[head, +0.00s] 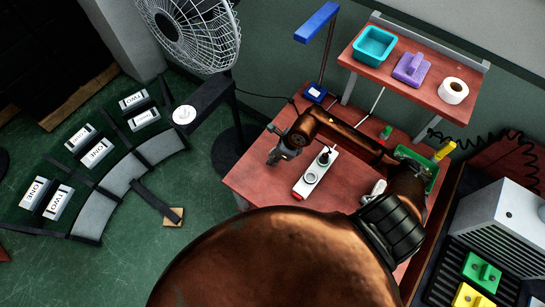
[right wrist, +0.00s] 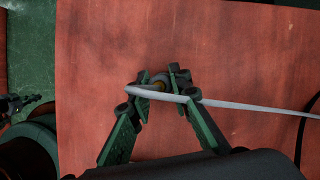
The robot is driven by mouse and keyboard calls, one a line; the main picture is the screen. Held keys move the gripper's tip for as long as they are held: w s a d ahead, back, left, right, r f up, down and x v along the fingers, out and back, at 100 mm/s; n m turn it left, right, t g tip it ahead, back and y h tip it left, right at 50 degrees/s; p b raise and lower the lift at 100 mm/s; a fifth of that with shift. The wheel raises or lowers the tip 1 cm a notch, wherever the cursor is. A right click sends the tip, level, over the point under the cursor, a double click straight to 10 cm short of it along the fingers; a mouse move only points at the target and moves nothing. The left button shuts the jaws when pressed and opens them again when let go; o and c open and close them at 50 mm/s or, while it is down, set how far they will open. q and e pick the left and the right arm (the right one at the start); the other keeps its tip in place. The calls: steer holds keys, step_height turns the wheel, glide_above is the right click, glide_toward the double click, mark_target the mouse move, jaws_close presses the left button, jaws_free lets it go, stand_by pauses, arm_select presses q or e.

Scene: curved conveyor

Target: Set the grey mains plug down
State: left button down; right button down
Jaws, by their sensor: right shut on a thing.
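My right gripper (head: 276,154) reaches in over the left part of the red-brown table (head: 250,183). In the right wrist view its green fingers (right wrist: 158,90) are closed around the grey mains plug (right wrist: 157,81). The plug is mostly hidden between the fingertips. A light grey cord (right wrist: 245,105) runs across the fingers and off to the right. The table surface is below the gripper; I cannot tell whether the plug touches it. In the head view the plug is too small to make out. My left gripper is not in view.
A white power strip (head: 314,179) with a dark plug in it lies just right of the gripper. A green tray (head: 415,165) is at the table's right. A shelf (head: 394,75) stands behind; a fan (head: 200,35) and a curved conveyor (head: 121,173) are left. The table's near left is bare.

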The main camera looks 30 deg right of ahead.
steer(key=c, duration=1.8)
jaws_free()
steer(key=p+v, duration=0.1)
steer(key=v, duration=1.1)
